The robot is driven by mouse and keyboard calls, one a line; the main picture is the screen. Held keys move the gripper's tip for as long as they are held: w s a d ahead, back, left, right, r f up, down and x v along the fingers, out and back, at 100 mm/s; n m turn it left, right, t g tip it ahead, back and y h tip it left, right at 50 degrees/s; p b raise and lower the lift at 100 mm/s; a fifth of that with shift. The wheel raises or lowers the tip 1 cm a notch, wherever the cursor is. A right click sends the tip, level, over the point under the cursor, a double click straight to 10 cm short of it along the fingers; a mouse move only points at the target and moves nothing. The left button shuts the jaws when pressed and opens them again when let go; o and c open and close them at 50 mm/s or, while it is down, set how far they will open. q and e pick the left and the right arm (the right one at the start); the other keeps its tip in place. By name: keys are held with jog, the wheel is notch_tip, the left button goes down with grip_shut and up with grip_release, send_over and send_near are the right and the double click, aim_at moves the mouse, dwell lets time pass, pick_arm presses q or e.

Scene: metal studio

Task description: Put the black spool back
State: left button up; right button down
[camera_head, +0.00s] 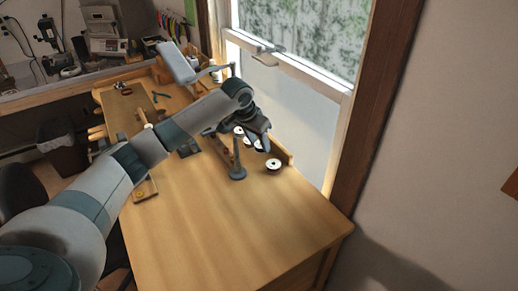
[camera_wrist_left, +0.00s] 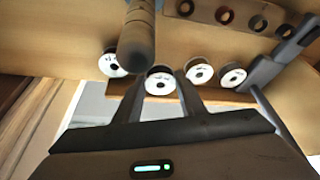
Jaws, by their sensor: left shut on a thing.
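My left gripper (camera_head: 262,143) reaches over the far right of the wooden bench, beside the window. In the left wrist view its two fingers (camera_wrist_left: 158,82) are shut around a white-faced spool with a dark rim (camera_wrist_left: 159,76), which I take to be the black spool. Its thread colour is mostly hidden. Another white-faced, dark-rimmed spool (camera_head: 273,165) stands apart on the bench, nearer to me; it also shows in the left wrist view (camera_wrist_left: 115,65). More white-faced spools (camera_wrist_left: 199,71) (camera_wrist_left: 232,75) stand on the other side of the held one. My right gripper is out of view.
A grey post on a round base (camera_head: 237,168) stands close beside the left gripper. A low wooden ledge (camera_head: 281,150) runs along the window side. The bench's near part (camera_head: 220,225) is clear.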

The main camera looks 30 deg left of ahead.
aim_at(258, 146)
pick_arm(q)
notch_tip(258, 146, down, 3)
jog(key=shift+r+p, duration=0.15)
jog(key=shift+p, duration=0.45)
jog(key=shift+f, duration=0.25)
jog(key=o, duration=0.8)
jog(key=shift+o, duration=0.2)
